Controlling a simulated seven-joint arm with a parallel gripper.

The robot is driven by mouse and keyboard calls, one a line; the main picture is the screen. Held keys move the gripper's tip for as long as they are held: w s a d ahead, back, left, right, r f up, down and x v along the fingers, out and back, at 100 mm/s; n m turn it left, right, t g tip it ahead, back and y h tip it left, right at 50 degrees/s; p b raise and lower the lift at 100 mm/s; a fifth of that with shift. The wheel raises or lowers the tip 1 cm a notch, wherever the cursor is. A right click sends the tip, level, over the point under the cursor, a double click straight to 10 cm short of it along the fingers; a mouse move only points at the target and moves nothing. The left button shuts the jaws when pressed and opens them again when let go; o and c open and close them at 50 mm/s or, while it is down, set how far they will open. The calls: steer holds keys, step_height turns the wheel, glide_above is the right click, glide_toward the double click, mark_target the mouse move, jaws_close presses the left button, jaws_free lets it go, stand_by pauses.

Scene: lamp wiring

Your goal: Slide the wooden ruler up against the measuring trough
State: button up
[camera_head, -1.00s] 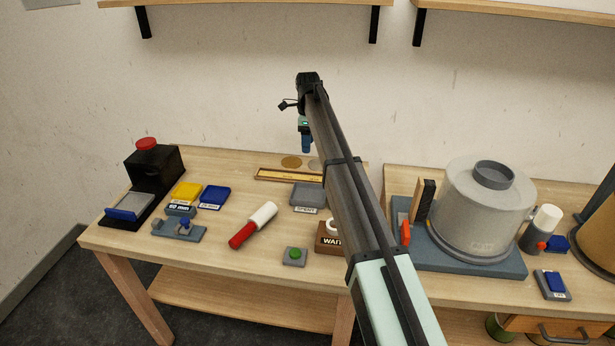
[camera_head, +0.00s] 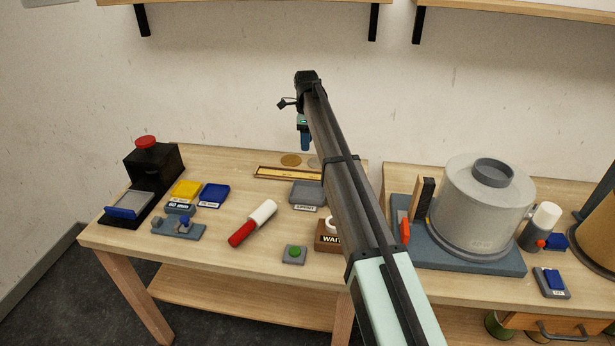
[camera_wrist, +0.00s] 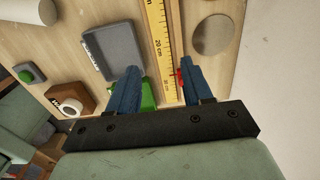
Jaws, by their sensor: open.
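The wooden ruler (camera_wrist: 160,45) is a long yellow strip with black marks and a "20 cm" label. It also shows at the back of the left table in the head view (camera_head: 288,172). A brown wooden strip (camera_wrist: 176,30) runs along its right side in the wrist view; it looks like part of the measuring trough, but I cannot tell whether there is a gap. My gripper (camera_wrist: 160,82) is open, its blue fingers on either side of the ruler in that view. In the head view my gripper (camera_head: 306,146) hangs near the wall, apparently above the table.
A grey tray (camera_wrist: 115,50) lies left of the ruler, and a round grey disc (camera_wrist: 213,34) lies right of it. A green piece (camera_wrist: 149,96) and a small red piece (camera_wrist: 180,77) show by the fingers. A red-and-white cylinder (camera_head: 253,222) lies nearer the front.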

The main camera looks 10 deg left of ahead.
mark_target(313, 176)
steer(key=a+f, duration=0.3)
steer(key=a+f+h, duration=0.1)
steer(key=a+f, duration=0.2)
steer(key=f, duration=0.1)
steer(key=a+f+h, duration=0.1)
steer(key=a+f, duration=0.2)
steer(key=f, duration=0.1)
steer(key=shift+w+a+f, duration=0.1)
steer(key=shift+a+f, duration=0.05)
steer(key=shift+a, duration=0.2)
jaws_close()
steer(key=shift+d+f, duration=0.15)
steer(key=d, duration=1.1)
steer(key=shift+d, duration=0.15)
steer(key=shift+d+f, duration=0.1)
steer(key=shift+f, duration=0.6)
steer(key=shift+f, duration=0.15)
